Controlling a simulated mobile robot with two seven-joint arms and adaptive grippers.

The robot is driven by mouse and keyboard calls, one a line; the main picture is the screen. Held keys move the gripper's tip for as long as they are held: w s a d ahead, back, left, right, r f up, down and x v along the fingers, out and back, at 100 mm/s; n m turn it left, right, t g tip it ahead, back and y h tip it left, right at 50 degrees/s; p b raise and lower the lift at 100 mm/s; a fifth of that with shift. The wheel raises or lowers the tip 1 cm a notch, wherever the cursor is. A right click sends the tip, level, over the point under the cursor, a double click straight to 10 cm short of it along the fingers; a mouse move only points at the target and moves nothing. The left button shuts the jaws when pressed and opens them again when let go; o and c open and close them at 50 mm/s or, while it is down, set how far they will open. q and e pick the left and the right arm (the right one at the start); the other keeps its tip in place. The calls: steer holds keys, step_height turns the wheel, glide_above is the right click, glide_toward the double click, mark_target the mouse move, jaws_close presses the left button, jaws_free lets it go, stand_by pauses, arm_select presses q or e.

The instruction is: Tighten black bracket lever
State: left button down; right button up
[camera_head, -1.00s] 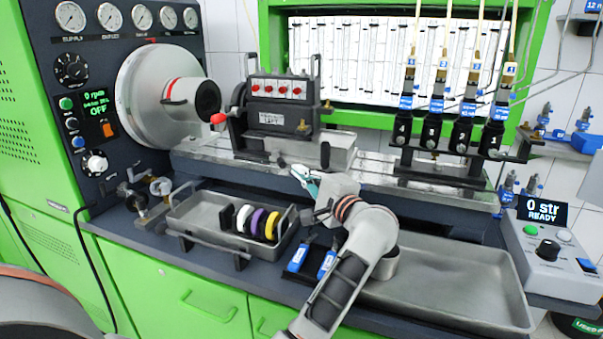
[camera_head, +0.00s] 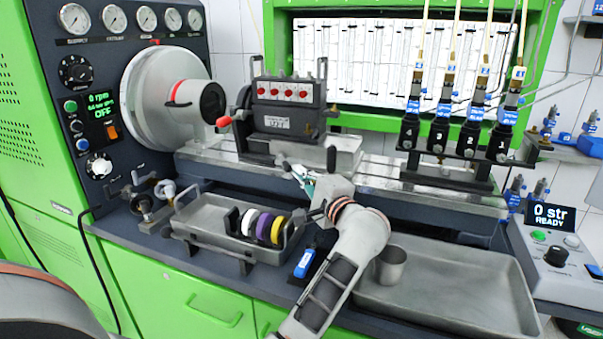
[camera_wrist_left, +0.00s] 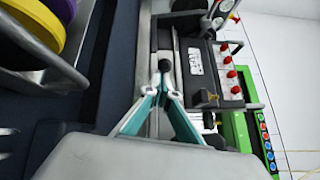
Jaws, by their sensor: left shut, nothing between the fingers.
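The pump's metal block (camera_head: 290,110) sits on the bench rail with a red-knobbed lever at its left. A black upright lever (camera_head: 331,158) stands at the front of its mount. A small dark knob (camera_head: 286,166) shows lower left of it, just beyond my left gripper (camera_head: 297,176). In the left wrist view, a round black knob (camera_wrist_left: 165,66) appears at the teal fingertips of my left gripper (camera_wrist_left: 164,84). The fingers converge and hold nothing. I cannot tell whether they touch the knob. My right gripper is not in view.
A tray (camera_head: 203,207) with several coloured rings lies left of my arm. A wide metal tray (camera_head: 450,290) with a grey cup (camera_head: 391,264) lies to the right. A blue-handled tool (camera_head: 304,263) is beside my forearm. Several black injectors (camera_head: 439,135) stand at right.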

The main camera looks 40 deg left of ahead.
arm_select(q)
steer(key=shift+s+a+t, duration=0.1)
steer(key=shift+s+t, duration=0.1)
steer(key=shift+t, duration=0.1)
steer(key=s+a+m+t+h+b, duration=0.3)
steer(key=s+a+m+t, duration=0.1)
steer(key=a, duration=0.6)
steer(key=shift+s+a+t+h, duration=0.3)
steer(key=shift+s+a+h, duration=0.1)
steer(key=shift+s, duration=0.4)
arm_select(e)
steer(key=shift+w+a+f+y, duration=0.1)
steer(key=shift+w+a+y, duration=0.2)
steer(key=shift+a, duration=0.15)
arm_select(q)
steer(key=shift+a+r, duration=0.1)
steer(key=shift+r, duration=0.1)
steer(key=shift+s, duration=0.1)
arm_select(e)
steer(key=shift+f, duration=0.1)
